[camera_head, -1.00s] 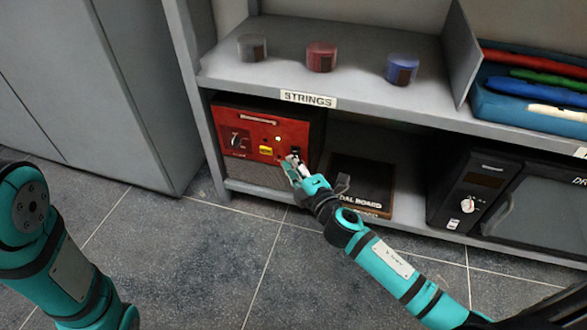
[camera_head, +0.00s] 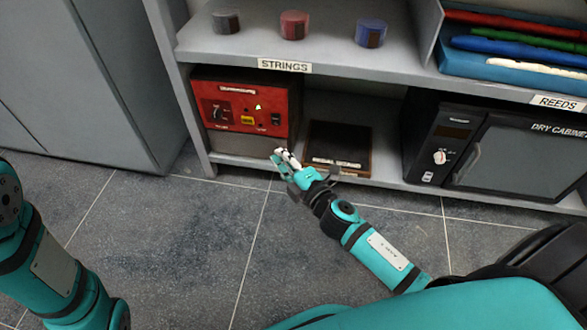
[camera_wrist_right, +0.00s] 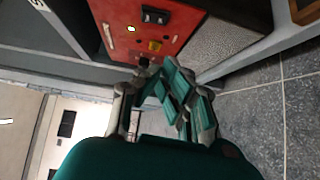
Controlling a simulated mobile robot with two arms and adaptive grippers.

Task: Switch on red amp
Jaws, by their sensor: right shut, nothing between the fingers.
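The red amp (camera_head: 238,104) stands at the left end of the lower shelf.
A dark pedal board (camera_head: 338,150) lies right of the amp, and a dry cabinet (camera_head: 520,155) stands farther right. The upper shelf (camera_head: 330,45) holds three string tins and a blue tray (camera_head: 510,67). A grey cabinet (camera_head: 90,80) stands left. The floor in front is clear.

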